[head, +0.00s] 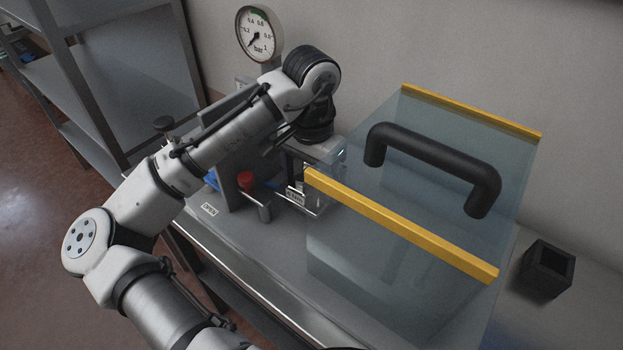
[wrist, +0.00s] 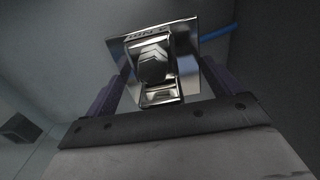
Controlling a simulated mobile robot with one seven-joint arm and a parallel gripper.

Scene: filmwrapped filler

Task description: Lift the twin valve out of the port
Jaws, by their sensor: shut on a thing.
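My gripper (wrist: 163,92) is shut on a shiny metal block, which I take to be the twin valve (wrist: 153,66). It sits between the two dark fingers in the wrist view. A bright, tilted plate (wrist: 184,36) with lettering shows behind the block. I cannot tell whether this plate belongs to the valve or to the port. In the head view my gripper (head: 299,184) points down beside the clear cover. My arm and the fixture hide most of the valve there. The port opening is not clearly visible, so I cannot tell whether the valve is seated in it.
A clear cover (head: 400,245) with yellow edges and a black handle (head: 432,158) stands just right of my gripper. A pressure gauge (head: 259,34) stands behind. A black box (head: 546,268) sits at the right. Grey shelving (head: 150,75) is at the left.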

